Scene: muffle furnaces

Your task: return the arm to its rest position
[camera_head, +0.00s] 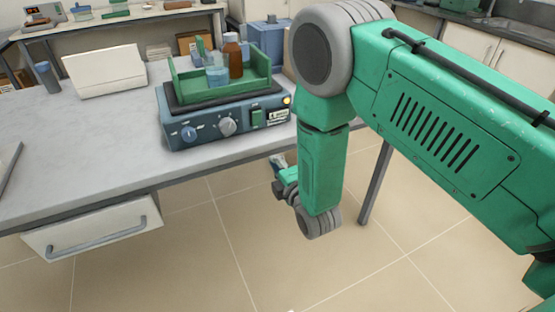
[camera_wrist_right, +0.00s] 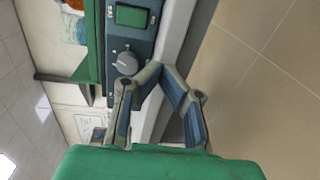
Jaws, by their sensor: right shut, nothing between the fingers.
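My right arm reaches in from the right in the head view, its green and grey links bent down past the table's front edge. My right gripper (camera_head: 277,163) is small there, partly hidden behind the wrist, just off the table edge below the blue-grey device. In the right wrist view the right gripper (camera_wrist_right: 165,70) has its fingertips together with nothing between them, beside the device's front panel and table edge. My left gripper is in neither view.
The blue-grey device (camera_head: 205,131), with knobs, stands near the table's (camera_head: 75,145) front edge. Its green tray (camera_head: 262,82) holds a beaker (camera_head: 217,72) and a brown bottle (camera_head: 233,58). A drawer (camera_head: 95,230) sits below the tabletop. The tiled floor (camera_head: 270,260) in front is clear.

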